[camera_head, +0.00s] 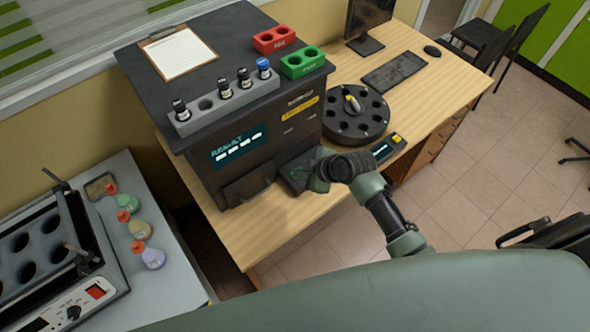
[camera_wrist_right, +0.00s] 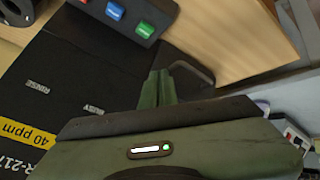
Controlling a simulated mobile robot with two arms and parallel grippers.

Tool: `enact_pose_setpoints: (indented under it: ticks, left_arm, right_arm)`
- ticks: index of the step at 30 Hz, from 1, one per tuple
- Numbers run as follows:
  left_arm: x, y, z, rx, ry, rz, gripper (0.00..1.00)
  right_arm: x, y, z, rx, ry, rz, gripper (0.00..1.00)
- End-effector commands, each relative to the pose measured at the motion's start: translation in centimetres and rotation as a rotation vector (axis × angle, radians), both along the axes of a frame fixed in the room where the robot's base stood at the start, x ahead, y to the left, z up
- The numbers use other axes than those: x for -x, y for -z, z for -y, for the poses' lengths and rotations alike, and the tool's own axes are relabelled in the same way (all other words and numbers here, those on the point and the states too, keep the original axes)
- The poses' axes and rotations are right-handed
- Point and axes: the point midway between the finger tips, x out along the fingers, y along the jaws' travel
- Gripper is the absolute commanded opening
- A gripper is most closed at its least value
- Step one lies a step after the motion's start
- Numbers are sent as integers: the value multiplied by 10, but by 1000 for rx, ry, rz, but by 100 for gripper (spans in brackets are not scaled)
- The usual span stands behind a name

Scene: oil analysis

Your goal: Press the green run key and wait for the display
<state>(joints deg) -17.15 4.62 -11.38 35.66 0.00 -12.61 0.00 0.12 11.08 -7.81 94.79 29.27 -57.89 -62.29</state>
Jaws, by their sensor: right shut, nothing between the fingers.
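The green key (camera_wrist_right: 145,29) shows in the right wrist view on a dark key panel, beside a blue key (camera_wrist_right: 115,10) and a partly cut-off red key. My right gripper (camera_wrist_right: 160,76) is shut and empty, its fingertips apart from the green key in the picture. In the head view the right gripper (camera_head: 319,181) is over the panel at the front of the black analyzer (camera_head: 205,183) and hides part of it. The analyzer's display (camera_head: 238,147) reads RESULT with a row of dashes. My left gripper is not in view.
On the analyzer stand a grey vial rack (camera_head: 213,120), red block (camera_head: 275,40), green block (camera_head: 302,62) and clipboard (camera_head: 180,53). A black carousel (camera_head: 356,127) and small device (camera_head: 385,150) sit right of my gripper. The wooden desk's front strip (camera_head: 262,235) is clear.

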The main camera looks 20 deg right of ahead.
Motion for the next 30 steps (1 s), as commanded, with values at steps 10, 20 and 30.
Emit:
enact_pose_setpoints:
  ticks: [10, 20, 30]
  left_arm:
    - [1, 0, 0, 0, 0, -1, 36]
    - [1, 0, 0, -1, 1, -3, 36]
    - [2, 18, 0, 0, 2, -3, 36]
  right_arm:
    - [-67, -6, 13, 59, -124, 168, 0]
    - [-68, -6, 13, 62, -127, 172, 0]
    - [-67, 15, 13, 60, -126, 170, 0]
